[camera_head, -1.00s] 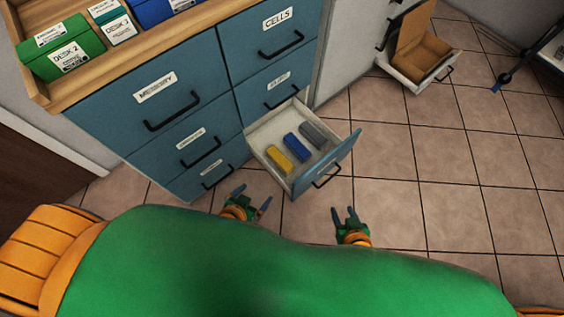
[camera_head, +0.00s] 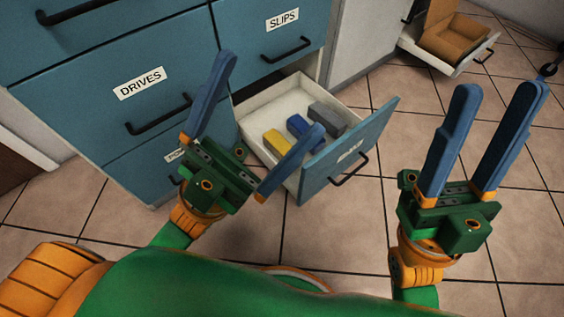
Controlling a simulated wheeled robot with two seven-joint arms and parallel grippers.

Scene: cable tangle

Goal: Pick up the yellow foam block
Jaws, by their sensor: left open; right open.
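The yellow foam block (camera_head: 277,141) lies in the open drawer (camera_head: 263,98), at the left of a row of three blocks. My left gripper (camera_head: 263,112) is open and empty, with its fingers spread wide. It is raised in front of the cabinet, and its right finger shows just below the yellow block in the picture. I cannot tell how far apart they are in depth. My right gripper (camera_head: 500,92) is open and empty over the floor, to the right of the drawer.
A blue block (camera_head: 299,125) and a grey block (camera_head: 327,119) lie beside the yellow one. The drawer front (camera_head: 352,150) has a black handle. The blue cabinet (camera_head: 90,65) stands on the left. A white drawer with a cardboard box (camera_head: 450,40) is at the back right.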

